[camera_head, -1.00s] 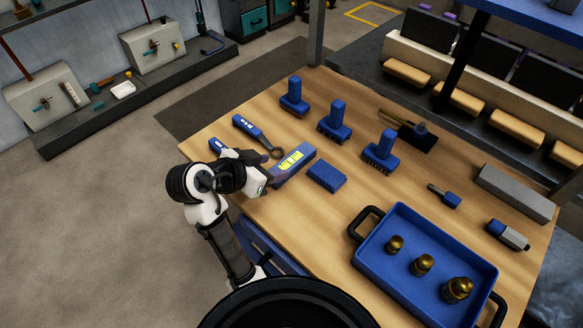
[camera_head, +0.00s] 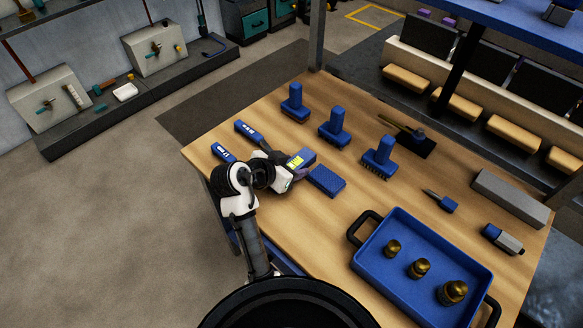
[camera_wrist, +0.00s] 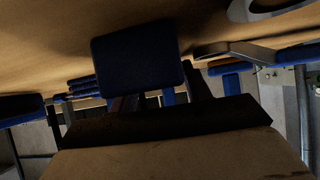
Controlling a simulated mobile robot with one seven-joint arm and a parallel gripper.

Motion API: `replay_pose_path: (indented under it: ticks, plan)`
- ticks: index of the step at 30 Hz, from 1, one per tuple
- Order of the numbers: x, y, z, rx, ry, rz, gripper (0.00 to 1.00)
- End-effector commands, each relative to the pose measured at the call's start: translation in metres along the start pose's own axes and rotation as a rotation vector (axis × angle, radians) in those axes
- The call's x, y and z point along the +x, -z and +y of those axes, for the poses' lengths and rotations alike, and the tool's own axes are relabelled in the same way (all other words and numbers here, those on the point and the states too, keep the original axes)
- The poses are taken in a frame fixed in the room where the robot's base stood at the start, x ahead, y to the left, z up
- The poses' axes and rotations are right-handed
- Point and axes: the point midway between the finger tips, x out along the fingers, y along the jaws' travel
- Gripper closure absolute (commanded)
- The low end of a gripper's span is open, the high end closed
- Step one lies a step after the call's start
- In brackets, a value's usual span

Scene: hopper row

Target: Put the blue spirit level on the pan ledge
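The blue spirit level (camera_head: 306,157), with a yellow vial window, lies on the wooden table, its near end hidden by my gripper. My gripper (camera_head: 286,177) is low over the table at that near end. Its fingers cannot be made out in the head view, so I cannot tell whether they grip the level. In the wrist view a dark blue block (camera_wrist: 138,66) is close in front of the camera; I cannot tell for sure if it is the level. I cannot identify the pan ledge with certainty; a dark low ledge (camera_head: 180,79) runs along the back wall.
On the table are a blue block (camera_head: 326,181) close to the level, a blue-handled tool (camera_head: 247,132), several blue brushes (camera_head: 334,127), a blue tray (camera_head: 366,273) with brass weights, and a grey bar (camera_head: 511,198). A post (camera_head: 317,45) stands at the table's back corner.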

Motion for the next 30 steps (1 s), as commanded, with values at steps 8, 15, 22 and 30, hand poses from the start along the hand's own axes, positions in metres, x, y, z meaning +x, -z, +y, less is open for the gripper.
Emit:
replay_pose_path:
  ticks: [8, 15, 22, 30]
  plan:
    - [-0.001, 0.001, 0.000, 0.000, 0.001, 0.001, 0.87]
    - [-0.001, 0.001, 0.000, 0.000, 0.001, 0.001, 0.91]
    - [-0.008, 0.012, 0.000, 0.000, 0.001, 0.001, 0.91]
    - [-0.029, 0.043, 0.000, 0.001, 0.001, 0.002, 0.91]
